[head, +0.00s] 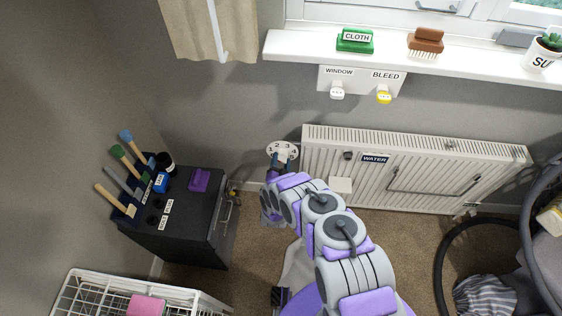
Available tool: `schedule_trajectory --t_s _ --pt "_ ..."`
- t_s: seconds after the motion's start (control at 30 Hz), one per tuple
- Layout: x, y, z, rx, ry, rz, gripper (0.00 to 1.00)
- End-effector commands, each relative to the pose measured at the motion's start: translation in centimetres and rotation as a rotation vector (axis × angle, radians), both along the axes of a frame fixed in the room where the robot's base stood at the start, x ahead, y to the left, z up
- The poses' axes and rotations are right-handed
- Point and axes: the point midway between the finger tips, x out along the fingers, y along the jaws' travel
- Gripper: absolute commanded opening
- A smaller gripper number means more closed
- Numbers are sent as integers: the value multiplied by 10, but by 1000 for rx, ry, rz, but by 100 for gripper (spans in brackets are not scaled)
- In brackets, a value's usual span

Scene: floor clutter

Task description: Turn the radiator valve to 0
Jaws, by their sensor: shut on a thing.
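The radiator valve has a pale round dial (283,149) at the left end of the white radiator (415,172). The numbers 2, 3 and 4 seem to show on its upper part, small in the head view. My gripper (278,163) reaches up to the lower part of the dial and is shut on the valve. Its dark fingertips and my arm hide the lower part of the valve, so I cannot tell which number it is set to.
A dark cabinet (190,228) with brushes and small containers stands left of the valve. A white wire basket (75,292) is at lower left. A white windowsill (480,60) runs above the radiator. A dark hose (445,255) lies at right.

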Motion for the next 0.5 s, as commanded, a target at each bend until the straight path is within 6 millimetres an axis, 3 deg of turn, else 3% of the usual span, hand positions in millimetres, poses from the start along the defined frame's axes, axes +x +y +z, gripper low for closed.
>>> schedule_trajectory --t_s 0.5 --pt "-4 1 -6 -492 30 7 25"
